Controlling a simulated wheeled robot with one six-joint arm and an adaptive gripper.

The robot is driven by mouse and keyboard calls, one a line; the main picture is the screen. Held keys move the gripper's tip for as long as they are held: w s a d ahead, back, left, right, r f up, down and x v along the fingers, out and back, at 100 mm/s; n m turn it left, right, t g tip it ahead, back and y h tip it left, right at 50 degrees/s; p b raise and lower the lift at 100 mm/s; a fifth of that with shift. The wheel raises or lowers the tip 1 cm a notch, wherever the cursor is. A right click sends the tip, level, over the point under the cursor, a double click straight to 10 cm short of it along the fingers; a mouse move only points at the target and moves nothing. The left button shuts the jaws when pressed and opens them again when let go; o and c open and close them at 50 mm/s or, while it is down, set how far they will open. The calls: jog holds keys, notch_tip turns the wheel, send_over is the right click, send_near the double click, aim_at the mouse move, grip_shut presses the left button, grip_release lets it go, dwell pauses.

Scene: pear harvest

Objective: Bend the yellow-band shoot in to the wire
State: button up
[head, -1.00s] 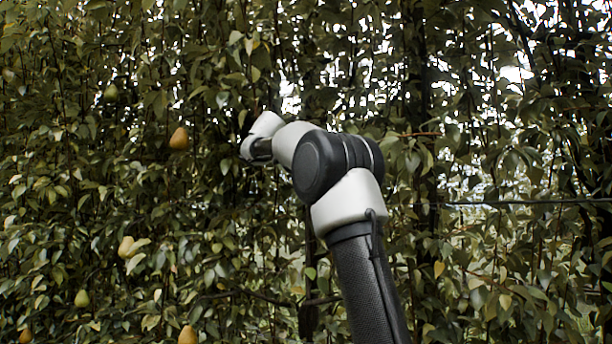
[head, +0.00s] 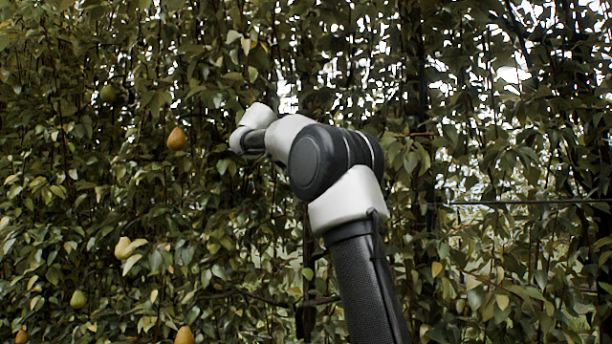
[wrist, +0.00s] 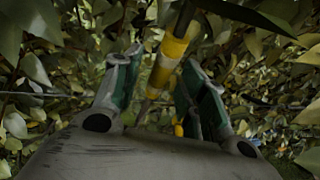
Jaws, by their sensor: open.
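The yellow-band shoot (wrist: 172,55) shows in the wrist view as a dark stem with bright yellow bands, running down from the top centre and leaning. It lies between the two fingers of my gripper (wrist: 163,64), which are apart on either side of it. I cannot tell whether either finger touches it. A thin dark line, perhaps the wire (wrist: 42,95), crosses the leaves at the left of the wrist view. In the head view the wire (head: 530,202) runs level at the right. My gripper's fingers and the shoot cannot be made out in the head view.
Dense leaves and thin stems fill both views around my arm. Several pears hang at the left of the head view, one (head: 177,139) nearest my wrist. A small yellow patch (wrist: 179,129) shows low between the fingers.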

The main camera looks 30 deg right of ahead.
jog(key=v, duration=0.8)
jog(key=shift+a+r, duration=0.1)
